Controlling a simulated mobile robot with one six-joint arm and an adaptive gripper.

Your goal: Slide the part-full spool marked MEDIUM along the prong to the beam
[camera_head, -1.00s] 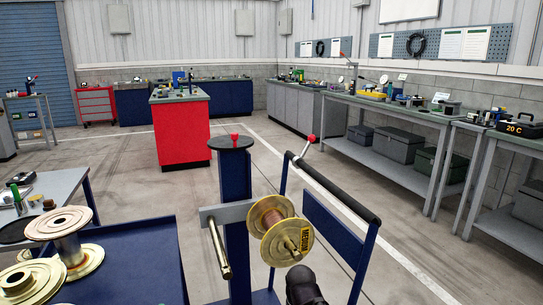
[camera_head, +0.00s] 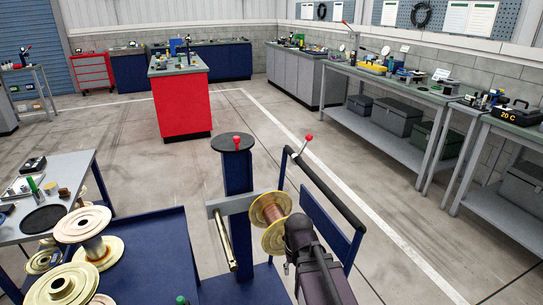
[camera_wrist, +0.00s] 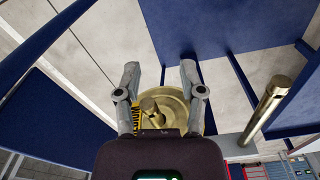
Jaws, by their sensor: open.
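The spool marked MEDIUM (camera_head: 268,215) sits on a prong of the beam (camera_head: 217,207), with reddish wire on its core and gold flanges. In the wrist view its front flange (camera_wrist: 181,112) faces me, with part of the yellow label (camera_wrist: 136,116) and the prong's end (camera_wrist: 149,106) showing. My gripper (camera_wrist: 160,70) is open, its fingers to either side of the flange; I cannot tell whether they touch it. In the head view my wrist covers the spool's right side and label. The gap between spool and beam is not clear.
An empty prong (camera_head: 222,240) stands left of the spool; it also shows in the wrist view (camera_wrist: 268,100). A blue post (camera_head: 238,178) and a black-padded rail (camera_head: 328,190) flank the spool. Several other spools (camera_head: 82,224) lie on the blue surface at left.

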